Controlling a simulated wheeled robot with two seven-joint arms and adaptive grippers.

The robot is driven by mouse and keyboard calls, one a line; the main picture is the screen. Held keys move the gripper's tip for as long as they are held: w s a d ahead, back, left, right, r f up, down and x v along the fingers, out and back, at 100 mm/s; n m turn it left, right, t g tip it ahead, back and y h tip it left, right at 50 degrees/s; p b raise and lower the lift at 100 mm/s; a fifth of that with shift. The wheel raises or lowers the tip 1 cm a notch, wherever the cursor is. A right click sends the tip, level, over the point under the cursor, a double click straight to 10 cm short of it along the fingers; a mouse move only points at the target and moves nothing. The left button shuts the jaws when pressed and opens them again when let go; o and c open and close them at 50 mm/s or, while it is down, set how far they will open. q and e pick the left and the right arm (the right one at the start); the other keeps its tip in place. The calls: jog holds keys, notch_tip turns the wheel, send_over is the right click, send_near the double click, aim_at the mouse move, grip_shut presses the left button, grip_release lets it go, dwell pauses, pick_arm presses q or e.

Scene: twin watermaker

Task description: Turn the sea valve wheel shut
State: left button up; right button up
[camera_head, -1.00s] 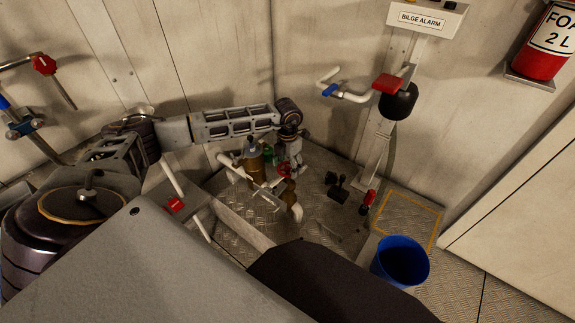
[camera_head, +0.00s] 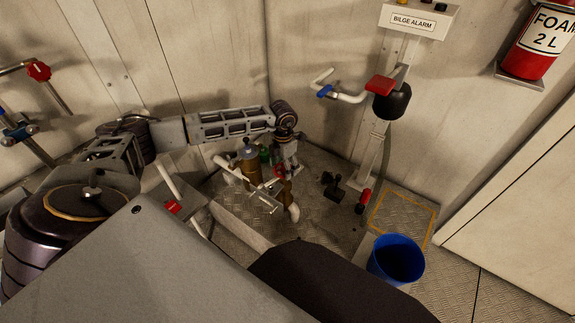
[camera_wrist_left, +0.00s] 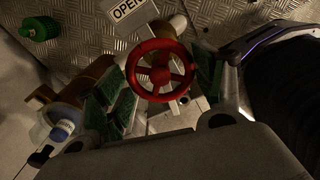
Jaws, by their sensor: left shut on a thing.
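The red sea valve wheel (camera_wrist_left: 160,71) fills the middle of the left wrist view, with its spokes and hub showing. It shows small in the head view (camera_head: 280,171), low in the corner among pipes. My left gripper (camera_wrist_left: 158,80) is shut on the wheel, with a green-padded finger on each side of the rim. In the head view the left gripper (camera_head: 288,165) points down at the wheel, partly hiding it. A sign reading OPEN (camera_wrist_left: 130,14) lies just beyond the wheel. My right gripper is not in view.
A brass-coloured cylinder (camera_head: 248,163) and pale pipes stand close by the gripper. A small black fitting (camera_head: 333,187) and a blue bucket (camera_head: 397,260) are to the right. A red-handled lever (camera_head: 380,85) is on the post under the bilge alarm box (camera_head: 418,20).

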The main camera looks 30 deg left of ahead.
aim_at(284, 169)
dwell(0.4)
pick_arm(q)
jog(key=o, duration=1.4)
jog(key=shift+o, duration=0.2)
notch_tip(284, 169, up, 12)
dwell(0.3)
